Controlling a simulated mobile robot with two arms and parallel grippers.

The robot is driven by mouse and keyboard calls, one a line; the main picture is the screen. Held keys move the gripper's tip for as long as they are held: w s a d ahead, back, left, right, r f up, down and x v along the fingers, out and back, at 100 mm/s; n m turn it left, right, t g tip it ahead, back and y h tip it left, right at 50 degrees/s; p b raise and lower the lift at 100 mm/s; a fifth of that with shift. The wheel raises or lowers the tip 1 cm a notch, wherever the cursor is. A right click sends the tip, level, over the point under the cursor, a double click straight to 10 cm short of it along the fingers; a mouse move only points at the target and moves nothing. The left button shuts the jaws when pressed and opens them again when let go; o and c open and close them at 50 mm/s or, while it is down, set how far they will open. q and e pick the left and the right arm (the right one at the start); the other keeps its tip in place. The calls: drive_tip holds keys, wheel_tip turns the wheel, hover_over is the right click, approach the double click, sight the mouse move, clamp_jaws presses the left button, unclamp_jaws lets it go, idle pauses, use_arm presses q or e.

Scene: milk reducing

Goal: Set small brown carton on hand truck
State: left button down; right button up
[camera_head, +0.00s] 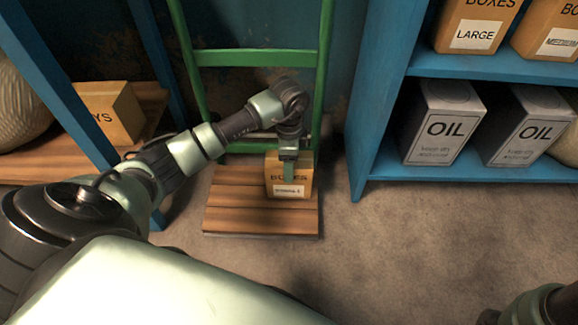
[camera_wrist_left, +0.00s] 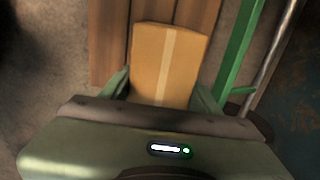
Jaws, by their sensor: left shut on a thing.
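The small brown carton (camera_head: 303,180) has a white label and the word "BOXES" on its front. It is at the right part of the wooden platform of the green hand truck (camera_head: 232,213). My left gripper (camera_head: 289,172) reaches down from above and is shut on the carton. In the left wrist view the carton's top (camera_wrist_left: 168,58) with a pale tape strip lies between the two fingers (camera_wrist_left: 160,92), with platform planks beyond it. Whether the carton's base touches the platform I cannot tell. My right gripper is not in view; only part of that arm shows at the lower right.
A blue shelf (camera_head: 480,66) on the right holds cartons and white oil containers (camera_head: 440,125). A left shelf holds a brown box (camera_head: 112,112) and a round woven item. The green frame (camera_head: 256,58) rises behind the platform. Grey floor to the right is clear.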

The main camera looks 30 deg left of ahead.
use_arm(q)
drive_tip(key=shift+r, duration=0.1)
drive_tip(key=shift+c, duration=1.9)
unclamp_jaws()
